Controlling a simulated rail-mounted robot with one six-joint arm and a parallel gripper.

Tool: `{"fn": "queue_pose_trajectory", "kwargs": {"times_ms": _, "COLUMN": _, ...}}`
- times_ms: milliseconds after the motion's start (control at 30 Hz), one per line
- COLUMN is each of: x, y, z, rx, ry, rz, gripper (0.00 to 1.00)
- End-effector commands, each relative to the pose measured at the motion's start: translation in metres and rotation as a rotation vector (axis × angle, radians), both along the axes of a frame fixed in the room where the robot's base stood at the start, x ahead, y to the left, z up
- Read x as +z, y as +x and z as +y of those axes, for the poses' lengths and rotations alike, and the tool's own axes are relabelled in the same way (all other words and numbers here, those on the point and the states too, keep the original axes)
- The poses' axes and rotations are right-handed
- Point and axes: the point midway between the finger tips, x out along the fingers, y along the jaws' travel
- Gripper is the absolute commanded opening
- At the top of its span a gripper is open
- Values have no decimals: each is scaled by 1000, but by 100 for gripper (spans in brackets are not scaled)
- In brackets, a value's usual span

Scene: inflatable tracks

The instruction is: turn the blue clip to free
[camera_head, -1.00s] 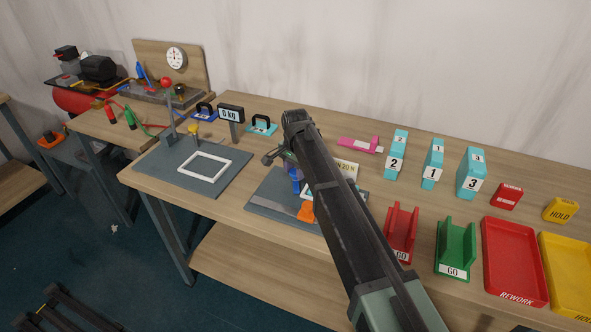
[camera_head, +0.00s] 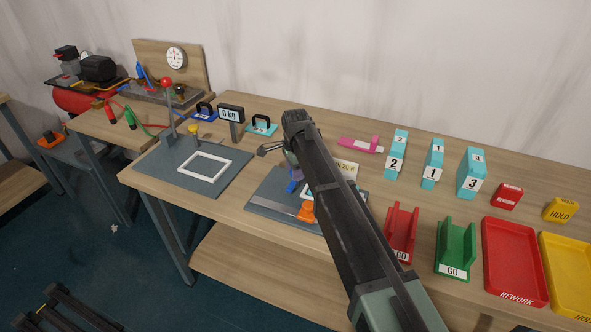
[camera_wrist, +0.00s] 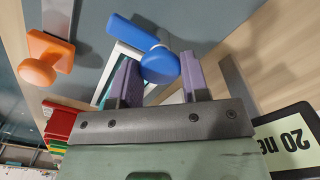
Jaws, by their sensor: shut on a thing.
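The blue clip (camera_wrist: 130,33) shows in the wrist view as a flat blue arm with a round blue knob at one end. It lies over a corner of a white frame. My gripper (camera_wrist: 158,62) has its two purple fingers on either side of the knob and is shut on the clip. In the head view, my arm hides most of the clip, and only a small blue-purple patch shows beside it.
An orange knob (camera_wrist: 40,68) on a metal strip stands close to the clip, on the grey plate (camera_head: 268,190). A "20 N" sign (camera_wrist: 288,140) is close on the other side. Red (camera_head: 401,235) and green (camera_head: 456,250) holders stand right of my arm.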

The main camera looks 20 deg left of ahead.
Motion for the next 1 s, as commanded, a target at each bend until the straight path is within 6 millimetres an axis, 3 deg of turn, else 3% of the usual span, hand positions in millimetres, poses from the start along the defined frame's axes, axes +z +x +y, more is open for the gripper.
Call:
{"fn": "queue_pose_trajectory", "kwargs": {"times_ms": 233, "x": 0, "y": 0, "z": 0, "rx": 0, "ry": -1, "rz": 1, "gripper": 18}}
{"fn": "queue_pose_trajectory", "kwargs": {"times_ms": 267, "x": 0, "y": 0, "z": 0, "rx": 0, "ry": -1, "rz": 1, "gripper": 46}}
{"fn": "queue_pose_trajectory", "kwargs": {"times_ms": 400, "x": 0, "y": 0, "z": 0, "rx": 0, "ry": -1, "rz": 1, "gripper": 67}}
{"fn": "queue_pose_trajectory", "kwargs": {"times_ms": 767, "x": 8, "y": 0, "z": 0, "rx": 1, "ry": 0, "rz": 0, "gripper": 67}}
{"fn": "queue_pose_trajectory", "kwargs": {"times_ms": 1000, "x": 59, "y": 0, "z": 0, "rx": 1, "ry": 0, "rz": 0, "gripper": 67}}
